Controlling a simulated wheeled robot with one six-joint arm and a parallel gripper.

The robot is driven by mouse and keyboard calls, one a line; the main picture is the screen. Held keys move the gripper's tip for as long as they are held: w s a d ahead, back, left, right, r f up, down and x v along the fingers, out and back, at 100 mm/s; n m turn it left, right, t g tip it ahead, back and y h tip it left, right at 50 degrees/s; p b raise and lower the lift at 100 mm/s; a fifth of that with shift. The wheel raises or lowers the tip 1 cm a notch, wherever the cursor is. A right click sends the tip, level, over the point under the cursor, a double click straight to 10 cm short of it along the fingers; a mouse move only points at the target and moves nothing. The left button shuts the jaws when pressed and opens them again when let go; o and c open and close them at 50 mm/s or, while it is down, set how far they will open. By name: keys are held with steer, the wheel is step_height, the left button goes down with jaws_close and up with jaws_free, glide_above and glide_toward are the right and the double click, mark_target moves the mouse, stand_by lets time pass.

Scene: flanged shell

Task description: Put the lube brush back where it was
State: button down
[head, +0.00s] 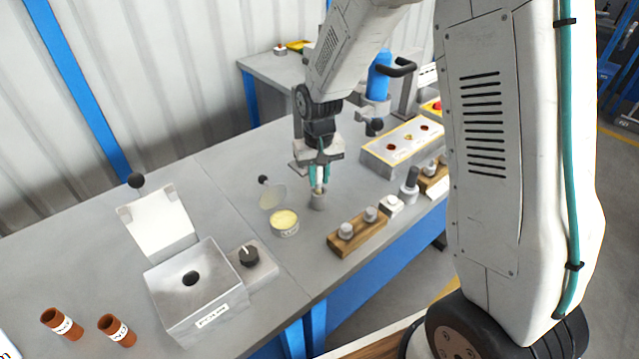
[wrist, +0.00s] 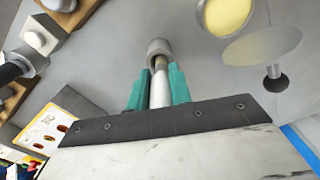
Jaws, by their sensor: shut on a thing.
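My gripper (head: 321,172) is over the middle of the bench, with its teal fingers pointing down. It is shut on the lube brush (wrist: 159,90), whose pale handle shows between the fingers in the wrist view. Below the fingers stands a small grey cup (head: 317,201), also seen in the wrist view (wrist: 159,47). The brush's lower end lines up with the cup's mouth and appears to enter it; how deep it sits is hidden. A round tin of yellow grease (head: 284,224) stands left of the cup, with its knobbed lid (head: 272,196) tilted open behind it.
A wooden block with metal knobs (head: 357,235) lies right of the cup, near the front edge. A button box (head: 401,146) stands further right. At left are a metal box with a raised lid (head: 190,286), a dial unit (head: 252,263) and two brown tubes (head: 117,331).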

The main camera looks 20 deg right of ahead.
mark_target(320, 182)
step_height(320, 182, down, 3)
steer(key=shift+r, duration=0.1)
steer(key=shift+s+f, duration=0.1)
steer(key=shift+f, duration=0.2)
